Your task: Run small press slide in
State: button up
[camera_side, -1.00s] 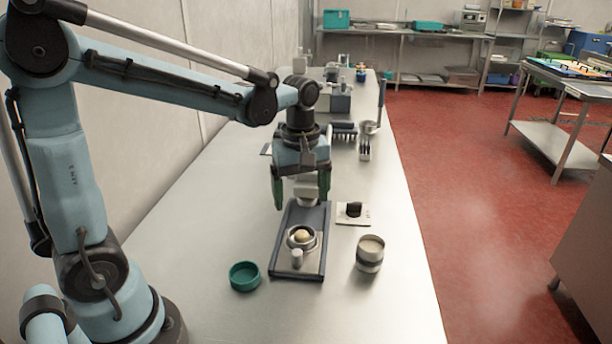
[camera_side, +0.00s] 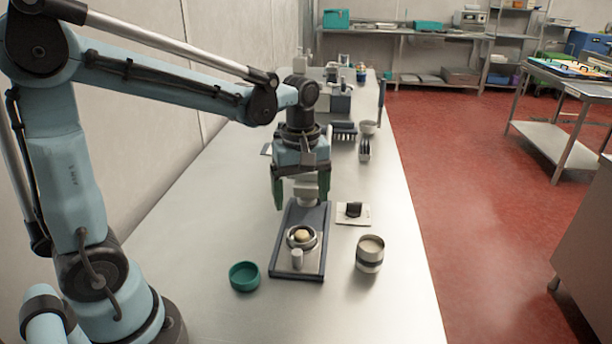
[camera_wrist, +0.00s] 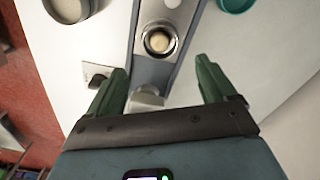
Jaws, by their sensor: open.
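The small press has a long dark base (camera_side: 281,254) on the steel table. Its metal slide (camera_side: 311,262) lies at the near end, carrying a round cup (camera_side: 290,240) with a pale ball (camera_side: 303,235) in it and a short light knob (camera_side: 297,258) in front. The press's grey upright part (camera_side: 308,188) stands at the far end, partly hidden by my gripper. My gripper (camera_side: 301,203) points down above that far end, open, its green fingers either side of the grey part. In the wrist view, my gripper (camera_wrist: 160,82) is empty, with the cup (camera_wrist: 159,39) beyond the fingertips.
A teal dish (camera_side: 244,276) stands left of the press, and a metal cup with a dark band (camera_side: 370,254) stands right. A white plate with a dark switch knob (camera_side: 354,210) lies beside the press. Utensils (camera_side: 365,147) stand farther back. The near table is otherwise clear.

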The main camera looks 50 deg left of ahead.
aim_at(297, 251)
jog(key=shift+c, duration=0.9)
jog(key=s+d+m, duration=0.1)
jog(key=s+d+r+m, duration=0.1)
jog(key=d, duration=0.1)
jog(key=s+d+r, duration=0.1)
jog(key=s, duration=0.1)
jog(key=shift+d+m, duration=0.15)
jog(key=shift+m, duration=0.25)
jog(key=c, duration=0.5)
jog(key=shift+o, duration=0.2)
jog(key=shift+s+d+f, duration=0.1)
jog(key=shift+s+f, duration=0.1)
jog(key=shift+f, duration=2.75)
jog(key=shift+s+d+f, duration=0.1)
jog(key=shift+s+f, duration=0.05)
jog(key=shift+f, duration=2.8)
jog(key=shift+c, duration=0.2)
grip_shut()
